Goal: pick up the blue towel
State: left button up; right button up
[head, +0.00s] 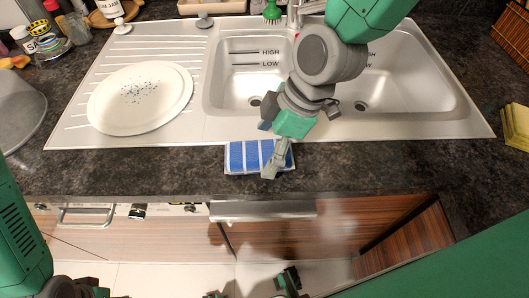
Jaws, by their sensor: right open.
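The blue towel (245,157), with white stripes, lies flat on the dark countertop at the front edge of the sink. My right gripper (273,167) points down over the towel's right end and hides part of it. Its jaws are open, and the towel does not look gripped. I cannot tell whether the fingertips touch the cloth. My left arm shows at the lower left, but its gripper is not clearly in view.
A steel double sink (213,85) lies behind the towel. A white plate with blue specks (140,98) rests on its drainboard. A grey bowl (18,105) and jars stand at left, yellow sponges (517,126) at right. Counter left of the towel is clear.

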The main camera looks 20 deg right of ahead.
aim_at(258, 151)
jog(key=shift+w+a+f, duration=0.15)
jog(key=shift+a+f, duration=0.55)
jog(key=shift+a, duration=0.25)
jog(key=shift+a+r, duration=0.1)
jog(key=shift+a, duration=0.3)
jog(key=shift+d, duration=0.25)
jog(key=c, duration=1.1)
jog(key=shift+d, duration=0.3)
jog(key=shift+c, duration=0.9)
jog(key=shift+d, duration=0.3)
jog(key=shift+a+r, duration=0.1)
jog(key=shift+r, duration=0.15)
jog(key=r, duration=0.3)
jog(key=r+p, duration=0.1)
jog(key=r, duration=0.4)
jog(key=shift+a+r, duration=0.3)
jog(key=shift+r, duration=0.1)
pick_arm(q)
jog(key=shift+a+r, duration=0.3)
jog(key=shift+r, duration=0.2)
pick_arm(e)
jog(key=shift+d+r, duration=0.25)
jog(key=shift+r, duration=0.1)
